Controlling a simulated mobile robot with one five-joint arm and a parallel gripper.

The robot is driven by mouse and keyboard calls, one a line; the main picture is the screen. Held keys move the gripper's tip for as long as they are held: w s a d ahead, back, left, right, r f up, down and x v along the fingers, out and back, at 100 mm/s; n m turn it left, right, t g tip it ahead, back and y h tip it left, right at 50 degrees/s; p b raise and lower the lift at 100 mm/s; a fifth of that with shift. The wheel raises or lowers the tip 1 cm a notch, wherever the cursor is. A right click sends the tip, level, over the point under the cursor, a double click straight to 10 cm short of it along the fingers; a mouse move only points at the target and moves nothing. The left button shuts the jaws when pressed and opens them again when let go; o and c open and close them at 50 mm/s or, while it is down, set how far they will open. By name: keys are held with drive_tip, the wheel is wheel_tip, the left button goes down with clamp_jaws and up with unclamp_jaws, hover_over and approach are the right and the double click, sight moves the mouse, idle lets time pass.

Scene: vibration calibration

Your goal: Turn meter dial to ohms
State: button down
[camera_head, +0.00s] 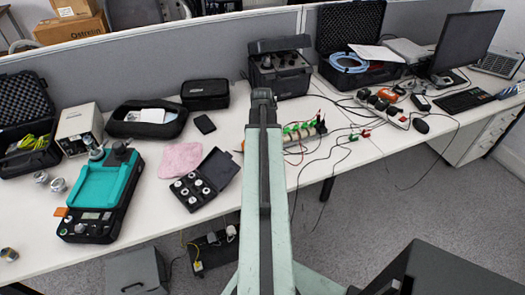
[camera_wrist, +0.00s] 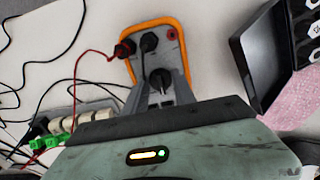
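The meter (camera_wrist: 135,70) shows in the wrist view as a grey body with an orange rim, lying on the white table. In the head view my arm hides most of the meter, and my gripper (camera_head: 262,98) is seen from behind.
Green and white connectors (camera_wrist: 60,140) with loose cables lie left of the meter in the wrist view. An open black case (camera_wrist: 262,60) and a pink cloth (camera_wrist: 288,108) lie to its right. A teal device (camera_head: 105,185) stands on the left of the table.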

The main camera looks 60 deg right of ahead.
drive_tip(key=shift+a+m, duration=0.3)
drive_tip(key=m, duration=0.4)
drive_tip(key=shift+a+m, duration=0.1)
drive_tip(key=shift+m, duration=1.4)
drive_tip(key=c, duration=1)
unclamp_jaws()
drive_tip(key=shift+c, duration=0.2)
drive_tip(key=shift+w, duration=0.1)
